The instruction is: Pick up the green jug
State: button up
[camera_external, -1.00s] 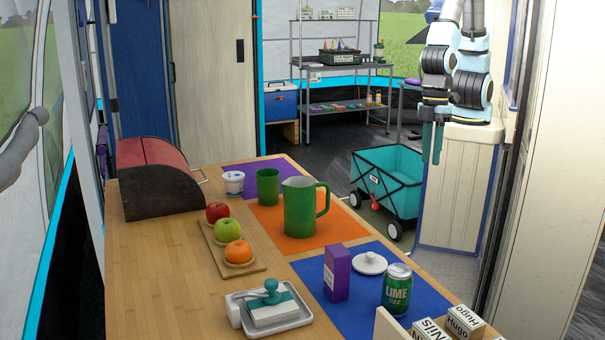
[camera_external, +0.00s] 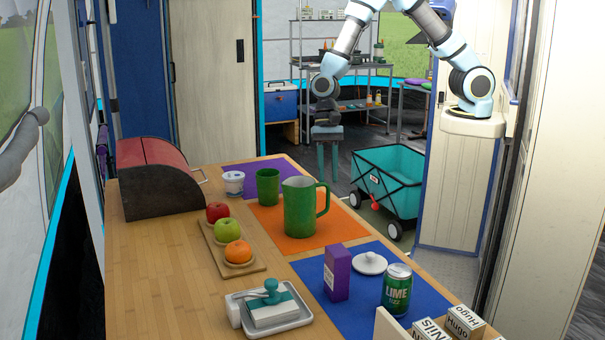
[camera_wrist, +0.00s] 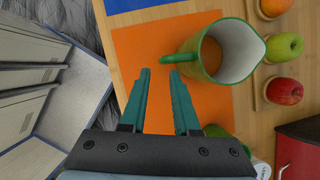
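The green jug (camera_external: 299,208) stands upright on the orange mat (camera_external: 264,226), its handle toward the right in the external view. The wrist view looks down into the open jug (camera_wrist: 234,54), which has a white inside and its handle toward my fingers. My gripper (camera_external: 328,170) hangs pointing down behind the jug in the external view. In the wrist view my gripper (camera_wrist: 158,72) is open and empty, with its teal fingertips apart beside the jug's handle. I cannot tell the exact gap between fingertips and handle.
A green cup (camera_external: 268,186) stands close to the jug. A board (camera_external: 216,249) with two apples and an orange lies to the left. A purple box (camera_external: 337,273), a white lid (camera_external: 370,262) and a lime can (camera_external: 396,290) stand in front. A teal wagon (camera_external: 392,178) is beyond the table.

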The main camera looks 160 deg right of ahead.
aim_at(329, 194)
jog(key=shift+p+x, duration=1)
jog(key=shift+x, duration=2.6)
jog(key=shift+w+d, duration=0.1)
jog(key=shift+c, duration=0.2)
grip_shut()
